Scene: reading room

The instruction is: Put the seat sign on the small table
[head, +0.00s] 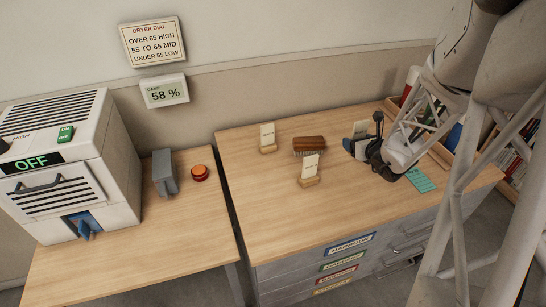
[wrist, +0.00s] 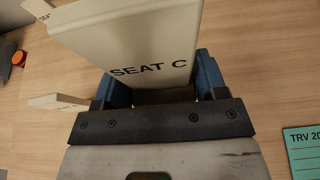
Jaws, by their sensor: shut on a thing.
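A cream seat sign marked SEAT C (wrist: 125,45) is between the blue fingers of my gripper (wrist: 152,85), which is shut on it. In the head view my gripper (head: 362,147) is over the right part of the drawer cabinet's wooden top (head: 265,205), and the held sign (head: 360,127) shows only in part. I cannot tell whether its base touches the top. Two similar signs on wooden bases stand to the left, one at the back (head: 267,137) and one nearer (head: 310,168). A lower wooden table (head: 150,255) stands left of the cabinet; no table is labelled as the small one.
A brown brush (head: 309,145) lies between the standing signs. A teal card (head: 420,178) lies right of my gripper. The left table holds a dryer reading OFF (head: 75,165), a grey block (head: 165,172) and a red button (head: 200,172). Its front is clear.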

